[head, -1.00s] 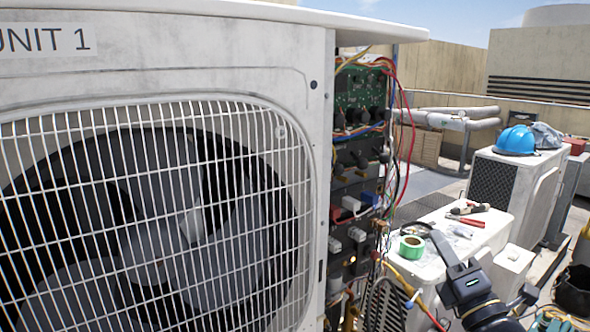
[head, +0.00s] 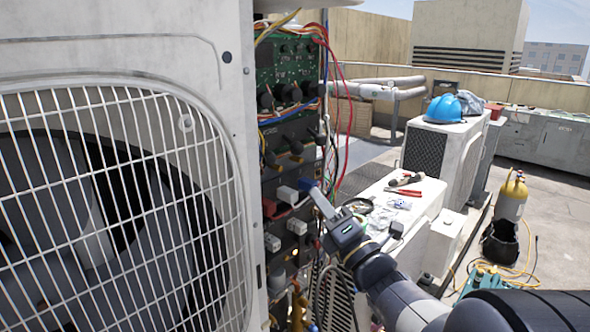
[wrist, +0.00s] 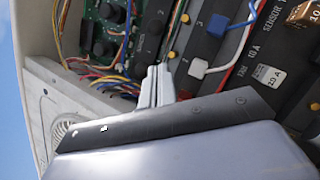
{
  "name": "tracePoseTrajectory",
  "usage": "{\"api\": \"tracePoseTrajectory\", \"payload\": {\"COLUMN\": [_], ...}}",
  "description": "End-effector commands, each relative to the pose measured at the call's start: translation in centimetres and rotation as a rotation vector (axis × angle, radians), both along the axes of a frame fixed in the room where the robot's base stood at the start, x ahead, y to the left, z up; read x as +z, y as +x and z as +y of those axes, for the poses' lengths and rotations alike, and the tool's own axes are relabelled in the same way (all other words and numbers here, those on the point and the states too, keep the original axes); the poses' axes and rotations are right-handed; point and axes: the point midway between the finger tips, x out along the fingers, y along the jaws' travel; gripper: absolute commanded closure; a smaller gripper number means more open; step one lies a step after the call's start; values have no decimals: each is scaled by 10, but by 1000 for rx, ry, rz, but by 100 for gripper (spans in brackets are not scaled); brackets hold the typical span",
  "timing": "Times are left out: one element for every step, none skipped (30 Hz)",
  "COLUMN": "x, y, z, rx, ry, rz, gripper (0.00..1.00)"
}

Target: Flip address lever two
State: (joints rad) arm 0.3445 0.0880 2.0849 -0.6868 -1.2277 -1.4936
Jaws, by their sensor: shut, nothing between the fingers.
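The open control bay of the condenser marked UNIT 1 earlier shows right of the fan grille. It has a green circuit board (head: 284,62) with black knobs (head: 279,95) and dark modules below. In the wrist view, the shut fingers (wrist: 159,72) point at the dark modules, beside a yellow button (wrist: 171,54) and left of a white plug (wrist: 196,68). The board (wrist: 106,25) is at upper left. I cannot tell which part is address lever two.
Loose red, yellow and blue wires (head: 335,95) hang along the bay's right edge. The fan grille (head: 110,220) stands left. A white unit (head: 425,205) with tools lies behind my arm. A blue helmet (head: 443,108) sits farther back. Open roof floor is at right.

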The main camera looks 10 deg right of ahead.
Motion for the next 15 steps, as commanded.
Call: {"api": "tracePoseTrajectory", "payload": {"x": [2, 3, 5, 7, 9, 12, 15, 17, 20, 23, 25, 28, 30, 32, 34], "y": [2, 4, 8, 11, 14, 20, 25, 30, 36, 41, 46, 52, 57, 61, 66], "z": [1, 2, 3, 4, 6, 9, 11, 12, 15, 17, 19, 21, 23, 24, 27], "rx": [2, 2, 2, 2, 3, 5, 4, 4, 5, 4, 4, 3, 4, 3, 3], "ry": [0, 0, 1, 1, 1, 0, 1, 1, 1, 0, 0, 0, 0, 1, 1], "rz": [0, 0, 0, 1, 0, 0, 1, 1, 1, 1, 0, 2, 1, 0, 0], "gripper": [100, 100, 100, 100, 100, 100, 100, 100, 100, 100, 100, 100, 100, 100, 100]}}
